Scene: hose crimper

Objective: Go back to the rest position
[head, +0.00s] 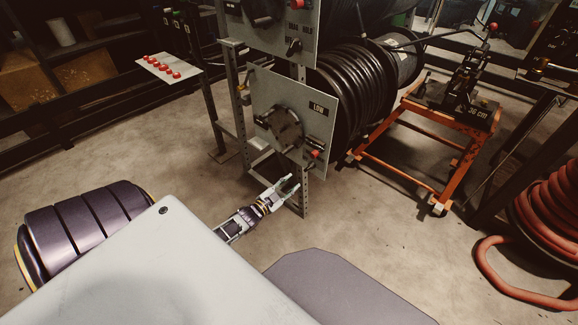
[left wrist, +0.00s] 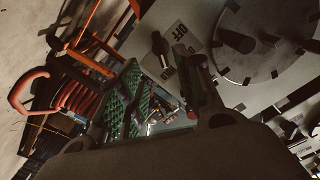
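My left gripper (head: 289,183) reaches out in front of the lower grey panel (head: 262,92) of the hose stand. Its two fingers look parted, with nothing between them. It appears low and near the panel's bottom edge, apart from the round dial (head: 285,128) and the red knob (head: 314,154). In the left wrist view the dial's round plate (left wrist: 265,40) fills the upper right, and a dark lever (left wrist: 160,45) stands by an OFF label. My right gripper is not in view.
An orange cart (head: 455,165) with a black machine stands at the right. A black hose reel (head: 350,80) sits behind the panel. Red hose (head: 545,215) lies coiled at the right edge. A plate with red buttons (head: 160,66) is at upper left. The floor between is clear.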

